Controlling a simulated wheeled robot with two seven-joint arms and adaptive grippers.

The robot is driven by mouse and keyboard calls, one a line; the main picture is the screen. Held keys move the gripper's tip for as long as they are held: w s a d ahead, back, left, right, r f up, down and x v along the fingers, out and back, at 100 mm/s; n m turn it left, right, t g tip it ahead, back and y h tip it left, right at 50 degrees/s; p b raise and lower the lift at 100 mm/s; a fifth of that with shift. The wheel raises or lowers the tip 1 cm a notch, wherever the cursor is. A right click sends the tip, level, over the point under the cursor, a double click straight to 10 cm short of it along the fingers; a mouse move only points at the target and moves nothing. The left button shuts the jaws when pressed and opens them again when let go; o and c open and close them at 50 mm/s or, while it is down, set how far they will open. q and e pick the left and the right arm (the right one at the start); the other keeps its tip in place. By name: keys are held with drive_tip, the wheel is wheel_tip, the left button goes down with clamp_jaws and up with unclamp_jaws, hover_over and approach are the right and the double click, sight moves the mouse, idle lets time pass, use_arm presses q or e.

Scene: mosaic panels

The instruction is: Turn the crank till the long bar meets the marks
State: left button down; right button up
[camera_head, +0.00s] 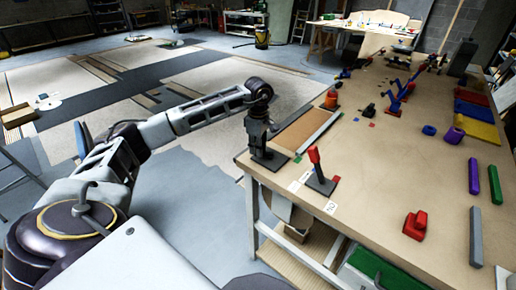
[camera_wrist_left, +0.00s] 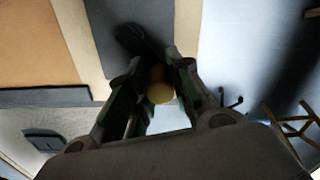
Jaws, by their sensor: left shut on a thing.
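My left gripper (camera_head: 264,150) points down at the table's left edge in the head view. In the left wrist view its fingers (camera_wrist_left: 155,90) are shut on a round tan knob (camera_wrist_left: 160,86), with a dark crank arm (camera_wrist_left: 138,40) just beyond it. In the head view the gripper hides most of the crank. A long grey bar (camera_head: 318,132) lies along a brown panel (camera_head: 300,128), right of the gripper. My right gripper is not in view.
A red-topped lever (camera_head: 315,160) stands on a dark plate right of the gripper. A red block (camera_head: 415,225), a grey bar (camera_head: 476,238) and purple and green bars (camera_head: 495,184) lie on the right. Blue levers (camera_head: 400,95) stand farther back. The middle tabletop is mostly clear.

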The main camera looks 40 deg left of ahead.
use_arm(q)
drive_tip(key=shift+r, duration=0.1)
drive_tip(key=c, duration=1.3)
unclamp_jaws()
drive_tip(key=shift+o, duration=0.2)
wheel_tip(320, 180, up, 12)
